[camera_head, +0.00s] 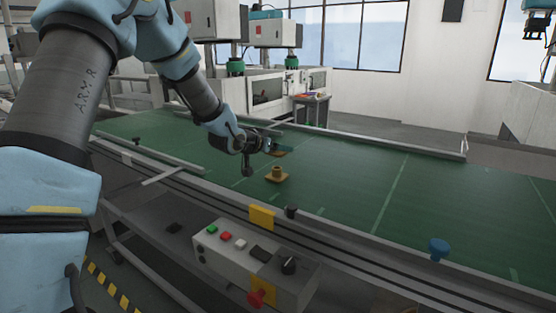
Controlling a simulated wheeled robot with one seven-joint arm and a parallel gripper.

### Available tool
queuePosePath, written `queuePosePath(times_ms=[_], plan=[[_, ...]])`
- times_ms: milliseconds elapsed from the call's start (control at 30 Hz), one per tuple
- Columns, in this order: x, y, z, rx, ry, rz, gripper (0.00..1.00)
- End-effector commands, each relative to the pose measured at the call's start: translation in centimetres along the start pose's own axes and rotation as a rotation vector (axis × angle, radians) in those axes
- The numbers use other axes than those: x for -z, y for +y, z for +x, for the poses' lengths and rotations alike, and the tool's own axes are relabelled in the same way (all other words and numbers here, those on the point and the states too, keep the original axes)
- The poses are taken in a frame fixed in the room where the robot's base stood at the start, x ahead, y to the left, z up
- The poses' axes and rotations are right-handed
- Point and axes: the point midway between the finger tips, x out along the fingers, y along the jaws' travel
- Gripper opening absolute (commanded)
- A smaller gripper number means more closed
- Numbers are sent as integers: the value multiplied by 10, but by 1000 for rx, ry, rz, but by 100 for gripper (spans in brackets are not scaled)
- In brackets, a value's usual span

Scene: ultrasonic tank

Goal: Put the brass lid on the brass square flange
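The brass square flange (277,176) sits on the green conveyor belt near its middle, with a square base and a round raised hub. My gripper (279,146) is at the end of my arm, just behind and above the flange in the picture. A small flat brass-coloured piece (279,154), which looks like the brass lid, shows right under the fingertips. I cannot tell whether the fingers hold it or it lies on the belt below them. The fingers are too small to show whether they are open or shut.
The green belt (440,200) is clear to the right. A metal side rail (330,134) runs along its far edge. In front stand a control box (245,262) with coloured buttons, a black knob (291,211) and a blue knob (438,248). Machines stand behind.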

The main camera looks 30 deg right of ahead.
Motion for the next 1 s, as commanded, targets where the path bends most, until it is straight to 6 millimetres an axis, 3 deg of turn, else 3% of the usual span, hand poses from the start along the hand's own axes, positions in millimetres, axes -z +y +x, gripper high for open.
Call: queuePosePath(times_ms=[400,767,800,1000], plan=[[-41,0,18,1,2,0,0],[-45,-1,20,1,4,1,0],[-47,-1,20,1,2,0,78],[-46,0,19,1,2,0,100]])
